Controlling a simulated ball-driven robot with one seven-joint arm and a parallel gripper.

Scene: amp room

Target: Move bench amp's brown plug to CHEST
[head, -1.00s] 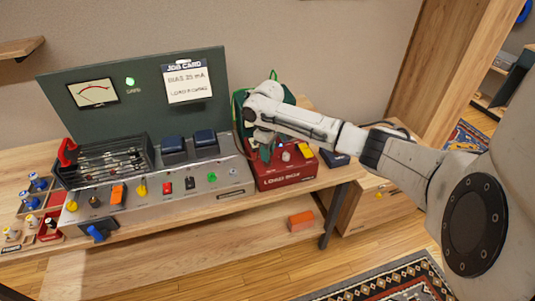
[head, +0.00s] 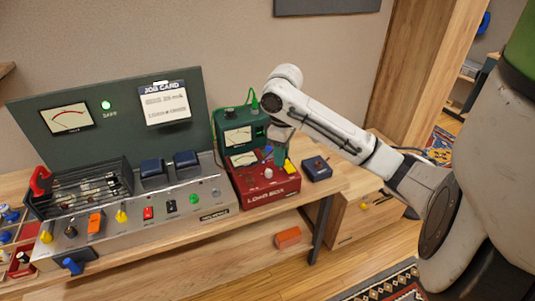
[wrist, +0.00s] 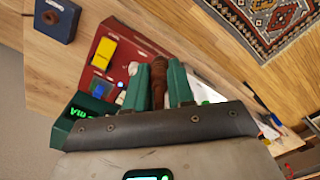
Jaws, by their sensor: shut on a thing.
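My gripper (head: 281,152) hangs over the right part of the red load box (head: 264,184). In the wrist view its teal fingers (wrist: 158,84) are shut on a brown plug (wrist: 158,72). The plug is hardly visible in the head view, and the fingers hide part of it. The bench amp (head: 150,236) is the long grey unit at left, with coloured knobs and switches along its front. A small dark blue box (head: 316,168) with a brown round piece on top stands right of the load box. I see no readable CHEST label.
A green meter (head: 240,128) with a green lead stands behind the load box. A job card (head: 164,103) hangs on the amp's back panel. An orange block (head: 288,237) lies on the lower shelf. A wooden cabinet (head: 362,212) stands right of the bench.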

